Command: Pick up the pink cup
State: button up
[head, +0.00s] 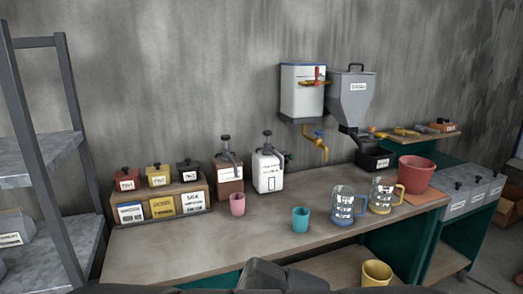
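The pink cup (237,205) stands upright on the wooden workbench (185,253), in the left middle of the head view. It is in front of a brown dispenser (229,183) with a dark pump top. A teal cup (300,219) stands to its right, nearer the front edge of the bench. Dark grey parts of my own body show at the bottom edge of the view. No fingers of my gripper can be made out, and nothing touches the pink cup.
A white dispenser (268,173) stands behind, right of the pink cup. Labelled boxes (161,207) sit to its left. Two glass mugs (345,204) and a red bucket (416,175) stand farther right. A yellow mug (376,273) is lower down. The bench's front left is clear.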

aim_at(238, 205)
jog(key=i+l+u, duration=0.8)
jog(key=l, duration=0.25)
jog(key=i+l+u, duration=0.25)
jog(key=l, duration=0.15)
